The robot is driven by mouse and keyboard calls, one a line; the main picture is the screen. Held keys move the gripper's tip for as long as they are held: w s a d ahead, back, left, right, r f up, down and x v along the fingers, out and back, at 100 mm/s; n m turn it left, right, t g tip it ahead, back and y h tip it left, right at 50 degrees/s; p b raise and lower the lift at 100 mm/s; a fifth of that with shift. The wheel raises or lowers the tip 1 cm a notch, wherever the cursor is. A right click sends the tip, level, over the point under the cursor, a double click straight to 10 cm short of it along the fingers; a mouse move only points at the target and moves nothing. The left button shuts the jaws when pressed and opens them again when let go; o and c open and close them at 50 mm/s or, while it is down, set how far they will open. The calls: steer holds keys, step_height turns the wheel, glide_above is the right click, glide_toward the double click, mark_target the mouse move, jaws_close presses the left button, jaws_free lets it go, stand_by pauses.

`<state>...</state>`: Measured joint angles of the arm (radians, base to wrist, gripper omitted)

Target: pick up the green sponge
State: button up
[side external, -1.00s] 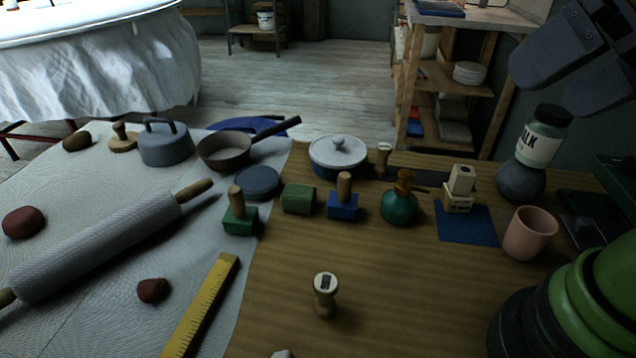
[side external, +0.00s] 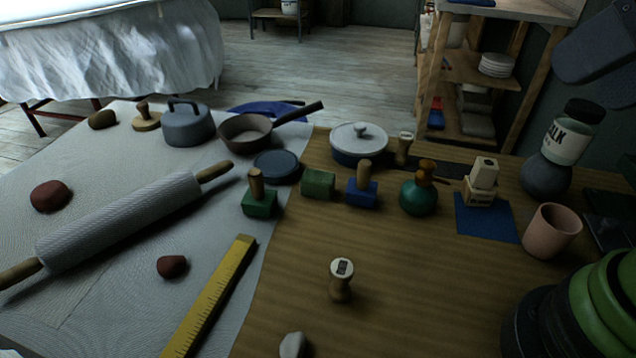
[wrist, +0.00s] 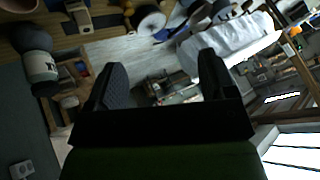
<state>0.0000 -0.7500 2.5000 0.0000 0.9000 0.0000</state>
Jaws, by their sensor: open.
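The green sponge (side external: 318,183) is a small green block on the wooden table, beside the edge of the pale cloth. It lies between a green block with a wooden handle (side external: 260,204) and a blue block with a wooden handle (side external: 362,194). My gripper (wrist: 163,72) is open and empty in the wrist view, its two dark fingers well apart and pointing out over the room. I cannot make out the sponge in the wrist view.
A pink cup (side external: 552,232) is at right, a rolling pin (side external: 120,222) at left.

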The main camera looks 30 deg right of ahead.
steer(key=w+a+n+g, duration=0.1)
steer(key=w+n, duration=0.3)
steer(key=w, duration=0.5)
steer(key=n+g+y, duration=0.1)
steer(key=n+g, duration=0.1)
steer(key=n, duration=0.5)
glide_above(319, 176)
steer(key=s+d, duration=0.4)
steer(key=s, duration=0.1)
step_height(319, 176, down, 13)
steer(key=w+f, duration=0.1)
steer(key=f, duration=0.3)
steer(key=w+a+f+n, duration=0.1)
steer(key=f, duration=0.3)
steer(key=w+a+f+n+g, duration=0.1)
steer(key=w+f, duration=0.1)
steer(key=f, duration=0.2)
steer(key=shift+a, duration=0.15)
steer(key=x, duration=0.5)
steer(key=shift+s+a+f, duration=0.15)
steer(key=shift+a+f, duration=0.1)
steer(key=c, duration=1)
